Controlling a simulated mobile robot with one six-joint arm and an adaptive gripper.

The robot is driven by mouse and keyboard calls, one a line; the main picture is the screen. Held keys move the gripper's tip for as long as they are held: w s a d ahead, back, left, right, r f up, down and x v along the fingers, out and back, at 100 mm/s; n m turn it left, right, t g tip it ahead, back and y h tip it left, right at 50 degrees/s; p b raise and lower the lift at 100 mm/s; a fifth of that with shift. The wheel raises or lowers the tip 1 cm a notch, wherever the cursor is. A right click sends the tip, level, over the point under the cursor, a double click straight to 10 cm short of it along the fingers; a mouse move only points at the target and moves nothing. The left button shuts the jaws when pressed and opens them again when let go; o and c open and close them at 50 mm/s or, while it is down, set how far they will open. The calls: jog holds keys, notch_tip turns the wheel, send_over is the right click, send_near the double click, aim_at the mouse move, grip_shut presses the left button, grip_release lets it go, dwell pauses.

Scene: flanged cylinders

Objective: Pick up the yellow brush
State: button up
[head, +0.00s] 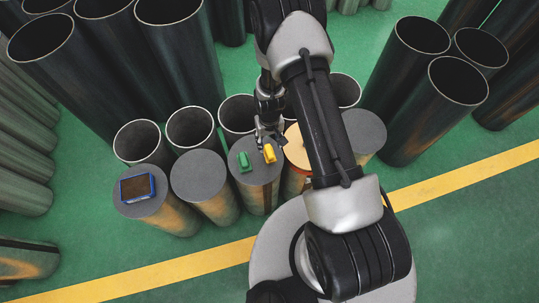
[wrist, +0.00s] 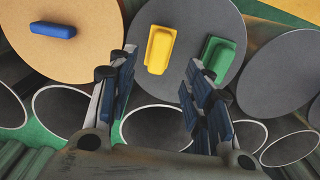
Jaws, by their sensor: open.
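The yellow brush (head: 269,153) lies on the grey top of a cylinder (head: 262,172) in the head view, beside a green brush (head: 244,161). In the wrist view the yellow brush (wrist: 159,50) is near the top middle, with the green brush (wrist: 218,58) to its right on the same grey disc (wrist: 190,15). My gripper (head: 268,138) is at the far edge of that top, close to the yellow brush. In the wrist view my gripper (wrist: 158,78) is open, with its fingers on either side below the yellow brush. Nothing is between the fingers.
A blue block (wrist: 53,30) lies on an orange-topped cylinder (wrist: 75,75) beside this one. A blue-rimmed tray (head: 137,188) sits on the leftmost grey cylinder top. Open pipes (head: 190,128) stand just behind, and tall dark pipes (head: 442,110) rise on both sides.

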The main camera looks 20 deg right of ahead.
aim_at(269, 151)
notch_tip(269, 151, down, 9)
jog(key=b, duration=0.2)
jog(key=shift+w+r+b, duration=0.15)
jog(key=shift+r+b, duration=0.05)
jog(key=shift+b, duration=0.1)
jog(key=shift+c, duration=0.3)
grip_shut()
